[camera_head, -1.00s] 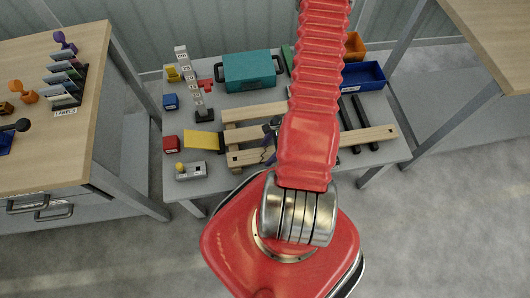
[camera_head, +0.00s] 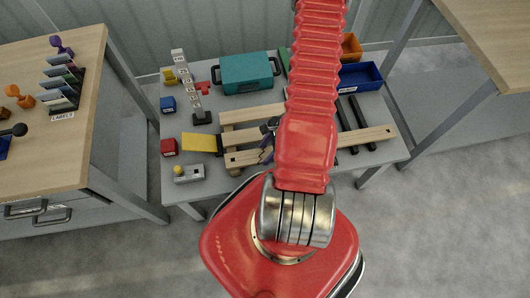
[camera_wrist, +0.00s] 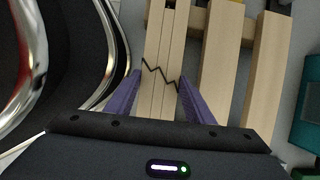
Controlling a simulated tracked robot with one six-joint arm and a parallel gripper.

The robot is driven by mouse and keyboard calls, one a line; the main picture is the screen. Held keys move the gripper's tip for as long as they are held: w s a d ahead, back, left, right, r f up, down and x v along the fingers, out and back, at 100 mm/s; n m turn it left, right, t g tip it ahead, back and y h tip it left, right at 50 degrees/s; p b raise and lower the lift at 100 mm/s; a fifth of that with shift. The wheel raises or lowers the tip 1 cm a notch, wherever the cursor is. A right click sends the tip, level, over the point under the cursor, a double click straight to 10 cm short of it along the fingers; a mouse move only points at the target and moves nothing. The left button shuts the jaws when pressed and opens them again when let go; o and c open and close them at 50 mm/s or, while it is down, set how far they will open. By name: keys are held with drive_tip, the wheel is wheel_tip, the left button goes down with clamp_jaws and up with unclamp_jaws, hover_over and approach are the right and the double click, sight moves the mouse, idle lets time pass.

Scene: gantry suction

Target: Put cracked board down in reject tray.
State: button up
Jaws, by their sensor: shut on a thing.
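The cracked board (camera_wrist: 166,45) is pale wood with a dark zigzag crack across it. In the wrist view it lies between the two purple fingers of my gripper (camera_wrist: 161,97), which is shut on it at the crack. In the head view the board (camera_head: 245,158) is the front one on the table, and my gripper (camera_head: 267,148) is at it, partly hidden by my red arm. The board still appears to lie along the wooden frame.
Other boards (camera_wrist: 222,65) lie parallel beside it. A teal case (camera_head: 247,72) stands behind, dark bars (camera_head: 347,127) lie at the right, and a yellow ramp-like piece (camera_head: 199,142) is at the left. A small grey box with a yellow button (camera_head: 188,174) sits at the front left.

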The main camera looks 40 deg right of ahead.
sight(266, 154)
wheel_tip(266, 154, up, 9)
drive_tip(key=shift+r, duration=0.2)
idle(0.5)
drive_tip(key=shift+w, duration=0.1)
idle(0.5)
